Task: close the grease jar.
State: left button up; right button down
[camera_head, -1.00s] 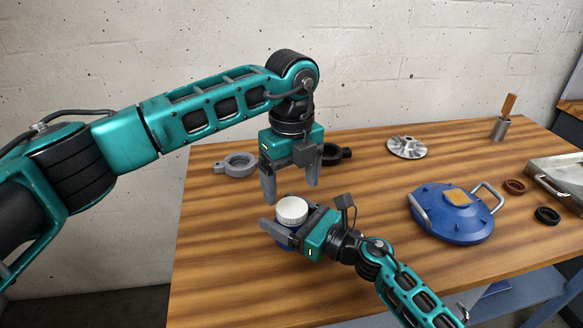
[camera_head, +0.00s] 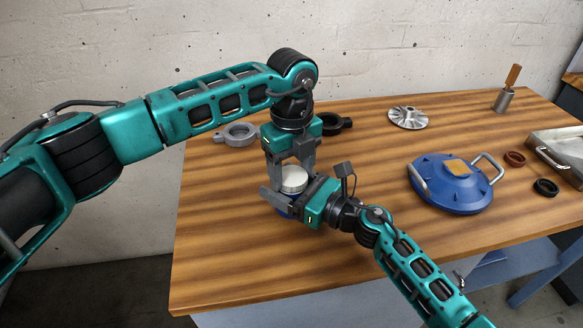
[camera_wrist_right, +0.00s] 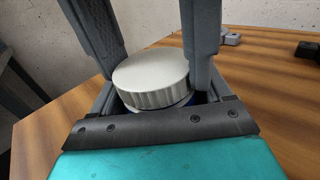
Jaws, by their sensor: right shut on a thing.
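The grease jar (camera_head: 295,196) is blue and stands on the workbench, mostly hidden by my right gripper (camera_head: 285,202), which is shut on its body from the side. A white ribbed lid (camera_head: 294,180) sits on top of the jar. The lid also shows in the right wrist view (camera_wrist_right: 152,76), with a little blue jar below it. Whether the lid is screwed tight cannot be told. My left gripper (camera_head: 292,174) points down from above. Its fingers are open and stand on either side of the lid, close to its rim; contact cannot be made out.
A grey ring clamp (camera_head: 236,134) and a black one (camera_head: 335,123) lie behind the grippers. The front left bench is clear.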

pick_arm(q)
jog(key=c, duration=0.6)
pick_arm(e)
jog(key=shift+d, duration=0.1)
pick_arm(q)
jog(key=shift+a+m, duration=0.1)
jog(key=shift+m, duration=1.5)
jog(key=o, duration=1.2)
jog(key=shift+r, duration=2.3)
jog(key=shift+o, duration=1)
